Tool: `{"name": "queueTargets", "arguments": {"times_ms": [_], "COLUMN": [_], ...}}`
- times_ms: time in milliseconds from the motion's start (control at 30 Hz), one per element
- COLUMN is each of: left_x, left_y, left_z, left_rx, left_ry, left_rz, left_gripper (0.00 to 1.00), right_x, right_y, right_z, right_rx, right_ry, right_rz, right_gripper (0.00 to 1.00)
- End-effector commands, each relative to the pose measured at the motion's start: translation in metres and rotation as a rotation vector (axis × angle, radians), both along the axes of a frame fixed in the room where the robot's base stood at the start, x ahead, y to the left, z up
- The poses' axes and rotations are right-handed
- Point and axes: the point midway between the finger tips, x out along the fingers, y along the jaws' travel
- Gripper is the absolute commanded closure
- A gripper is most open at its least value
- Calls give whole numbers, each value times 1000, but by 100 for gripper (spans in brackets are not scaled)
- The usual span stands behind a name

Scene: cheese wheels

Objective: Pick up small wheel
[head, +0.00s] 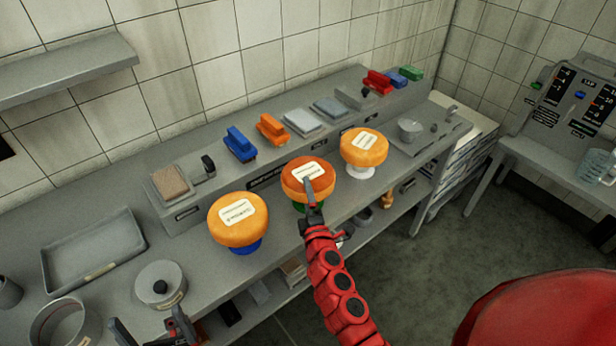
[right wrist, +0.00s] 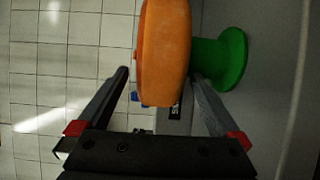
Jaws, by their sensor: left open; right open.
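Three orange cheese wheels with white labels stand on coloured stands on the counter: left on blue (head: 238,219), middle on green (head: 322,184), right on white (head: 364,149). The label text is too small to read, and I cannot tell surely which is the small wheel. My right gripper (head: 307,200) is open at the middle wheel's near edge. In the right wrist view the middle wheel (right wrist: 165,50) lies between the open fingers (right wrist: 158,76), one finger close to the green stand (right wrist: 232,58). My left gripper (head: 150,328) is open and empty at the lower left.
A grey tray (head: 92,250), a lidded pot (head: 160,286) and a round ring-like container (head: 62,324) are on the left counter. A raised ledge behind the wheels holds blue (head: 240,145) and orange (head: 271,129) blocks.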

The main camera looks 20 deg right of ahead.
Motion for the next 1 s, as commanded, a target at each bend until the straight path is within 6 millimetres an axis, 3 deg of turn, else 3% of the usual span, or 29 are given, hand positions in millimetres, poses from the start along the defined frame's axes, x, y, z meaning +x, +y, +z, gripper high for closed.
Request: {"name": "queueTargets", "arguments": {"times_ms": [133, 700, 1000], "left_x": [0, 0, 0], "left_y": [0, 0, 0], "left_z": [0, 0, 0], "left_rx": [0, 0, 0], "left_ry": [0, 0, 0], "left_rz": [0, 0, 0], "left_gripper": [0, 0, 0], "right_x": [0, -1, -1], "right_y": [0, 0, 0], "right_z": [-1, -1, 0], "right_rx": [0, 0, -2], "right_ry": [1, 2, 1], "right_rz": [0, -1, 0], "right_gripper": [0, 100, 100]}}
